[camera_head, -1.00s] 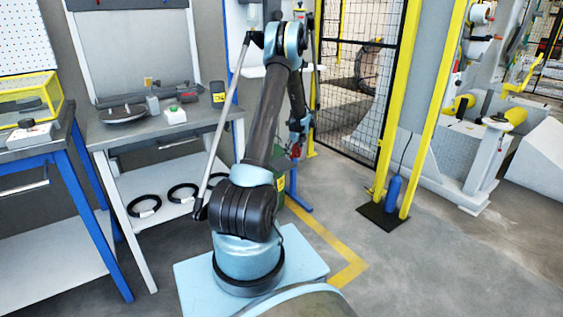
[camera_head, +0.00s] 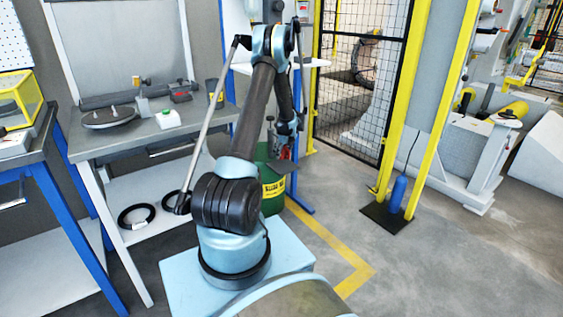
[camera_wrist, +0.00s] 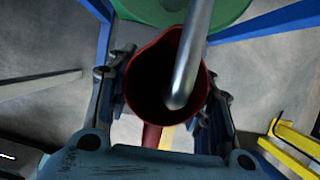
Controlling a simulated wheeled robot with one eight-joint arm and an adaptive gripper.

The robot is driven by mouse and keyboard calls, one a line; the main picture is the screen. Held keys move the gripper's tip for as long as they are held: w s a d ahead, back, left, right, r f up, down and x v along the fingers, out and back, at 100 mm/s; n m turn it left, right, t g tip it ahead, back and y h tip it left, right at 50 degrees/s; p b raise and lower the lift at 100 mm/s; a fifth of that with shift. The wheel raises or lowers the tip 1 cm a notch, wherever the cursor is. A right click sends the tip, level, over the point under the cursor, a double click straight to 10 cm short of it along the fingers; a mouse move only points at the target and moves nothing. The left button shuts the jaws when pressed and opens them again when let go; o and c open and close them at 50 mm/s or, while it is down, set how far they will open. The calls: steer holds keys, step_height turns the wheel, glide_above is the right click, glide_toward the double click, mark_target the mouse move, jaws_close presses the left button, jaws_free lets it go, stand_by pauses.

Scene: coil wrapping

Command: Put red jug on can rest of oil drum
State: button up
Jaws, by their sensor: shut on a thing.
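The red jug (camera_wrist: 134,85) is held upright between both fingers of my gripper (camera_wrist: 165,100) in the wrist view. Its open mouth faces the camera. A grey metal pipe (camera_wrist: 194,50) crosses over the mouth, and its lower end appears over or inside the opening; I cannot tell which. The green oil drum (camera_wrist: 235,12) shows at the top of that view. In the head view the drum (camera_head: 272,203) stands behind my arm, partly hidden, with a yellow label. The jug (camera_head: 285,153) is a small red patch beside the drum's top, at my gripper (camera_head: 288,140). The can rest is not clearly visible.
A grey workbench (camera_head: 130,135) with a lower shelf stands left of the drum. A blue-legged table (camera_head: 65,190) is at far left. A mesh fence (camera_head: 355,90) and yellow posts (camera_head: 428,120) are at right. Open floor lies front right.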

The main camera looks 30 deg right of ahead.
mark_target(283, 158)
steer(key=shift+s+d+f, duration=0.15)
steer(key=shift+f, duration=2.15)
steer(key=o, duration=1)
steer(key=shift+o, duration=0.2)
steer(key=v, duration=1.2)
